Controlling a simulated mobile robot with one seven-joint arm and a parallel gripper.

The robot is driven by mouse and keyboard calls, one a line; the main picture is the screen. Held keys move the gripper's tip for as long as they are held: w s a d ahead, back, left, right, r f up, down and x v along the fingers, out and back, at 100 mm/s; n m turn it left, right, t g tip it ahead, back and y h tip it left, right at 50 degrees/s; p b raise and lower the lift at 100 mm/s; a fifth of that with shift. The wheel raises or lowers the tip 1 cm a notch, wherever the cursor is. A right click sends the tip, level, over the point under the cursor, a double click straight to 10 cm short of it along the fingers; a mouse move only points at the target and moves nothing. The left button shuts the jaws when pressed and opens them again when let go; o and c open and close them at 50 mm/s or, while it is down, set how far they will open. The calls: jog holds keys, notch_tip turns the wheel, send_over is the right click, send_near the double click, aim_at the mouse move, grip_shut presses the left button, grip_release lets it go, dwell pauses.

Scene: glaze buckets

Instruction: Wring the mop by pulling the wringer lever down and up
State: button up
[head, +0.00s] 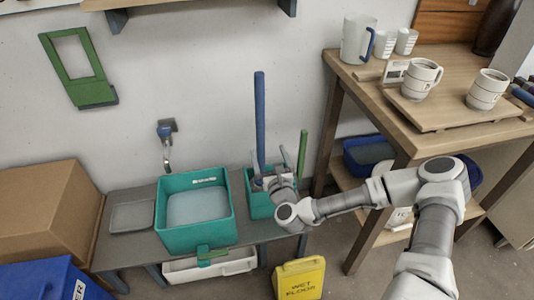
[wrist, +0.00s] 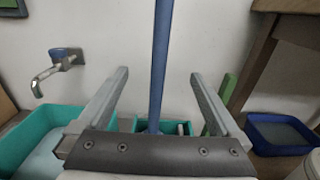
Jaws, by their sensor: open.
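A tall blue pole (head: 260,115), which looks like the mop handle, stands upright in a small teal bucket (head: 257,205) by the wall. The mop head is hidden. A green bar (head: 302,152), which looks like the wringer lever, rises at the bucket's right side. My gripper (head: 268,172) is open above this bucket. In the wrist view the blue pole (wrist: 158,65) runs between the spread fingers of my gripper (wrist: 158,75), with no finger visibly closed on it. The green bar (wrist: 229,88) shows just outside the right finger.
A large teal basin (head: 195,240) sits left on the grey bench (head: 125,250) below a wall tap (head: 166,145). A wooden table (head: 350,80) with mugs stands right. A yellow wet-floor sign (head: 299,280) stands in front. A blue tub (wrist: 285,130) lies on the lower shelf.

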aim_at(261, 134)
jog(key=w, duration=0.3)
jog(key=w+a+b, duration=0.1)
jog(key=w, duration=0.3)
jog(key=w+a+b, duration=0.1)
jog(key=w, duration=0.3)
jog(key=shift+a+f, duration=0.1)
jog(key=shift+f, duration=0.05)
jog(key=shift+w+a+b, duration=0.1)
jog(key=shift+w+b, duration=0.2)
grip_shut()
jog(key=shift+r, duration=0.4)
